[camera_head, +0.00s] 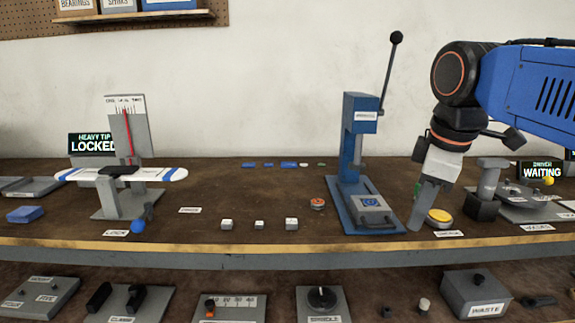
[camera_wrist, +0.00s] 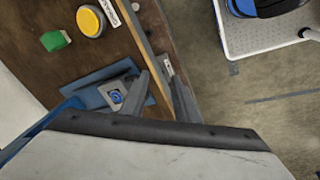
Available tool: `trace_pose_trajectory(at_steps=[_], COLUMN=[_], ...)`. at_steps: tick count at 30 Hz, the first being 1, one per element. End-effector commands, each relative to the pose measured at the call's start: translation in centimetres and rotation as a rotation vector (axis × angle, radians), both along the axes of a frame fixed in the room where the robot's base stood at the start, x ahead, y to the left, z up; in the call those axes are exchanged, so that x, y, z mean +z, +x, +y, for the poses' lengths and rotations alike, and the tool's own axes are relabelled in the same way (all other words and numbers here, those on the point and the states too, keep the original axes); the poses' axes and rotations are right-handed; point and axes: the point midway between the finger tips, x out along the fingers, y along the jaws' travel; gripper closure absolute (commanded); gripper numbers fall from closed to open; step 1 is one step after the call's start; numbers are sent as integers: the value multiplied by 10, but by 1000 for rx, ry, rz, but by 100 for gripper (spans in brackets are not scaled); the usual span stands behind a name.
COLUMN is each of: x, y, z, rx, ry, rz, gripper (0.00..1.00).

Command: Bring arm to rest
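My gripper (camera_head: 420,210) points down at the right half of the bench in the head view, between the blue press and the yellow round button. In the wrist view my gripper (camera_wrist: 163,82) shows two grey fingers with a narrow gap between their tips. Nothing shows between them. The blue press (camera_head: 352,135) stands upright with its long black-knobbed lever raised; a grey block with a blue emblem (camera_head: 378,203) sits on its base. My blue arm comes in from the upper right.
A white-and-blue winged part (camera_head: 75,174) rests on a grey balance stand (camera_head: 106,200) at the left, by a "LOCKED" sign (camera_head: 93,144). Small white cubes (camera_head: 258,224) sit mid-bench. A "WAITING" sign (camera_head: 541,171) stands at the right. The lower shelf holds several fixtures.

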Motion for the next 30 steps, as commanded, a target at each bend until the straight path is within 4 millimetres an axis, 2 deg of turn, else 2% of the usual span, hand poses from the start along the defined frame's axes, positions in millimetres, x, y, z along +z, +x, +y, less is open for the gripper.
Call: trace_pose_trajectory(at_steps=[1,9,12,15,20,30], x=[-22,-139,-175,-199,-216,-217], y=[-12,-65,-81,-92,-99,-99], z=[-6,-27,-32,-34,-36,-36], rx=[-94,-616,-766,-872,-945,-950], ry=[26,199,255,297,327,329], rz=[-11,-81,-102,-115,-125,-124], gripper=[72,72,72,72,72,72])
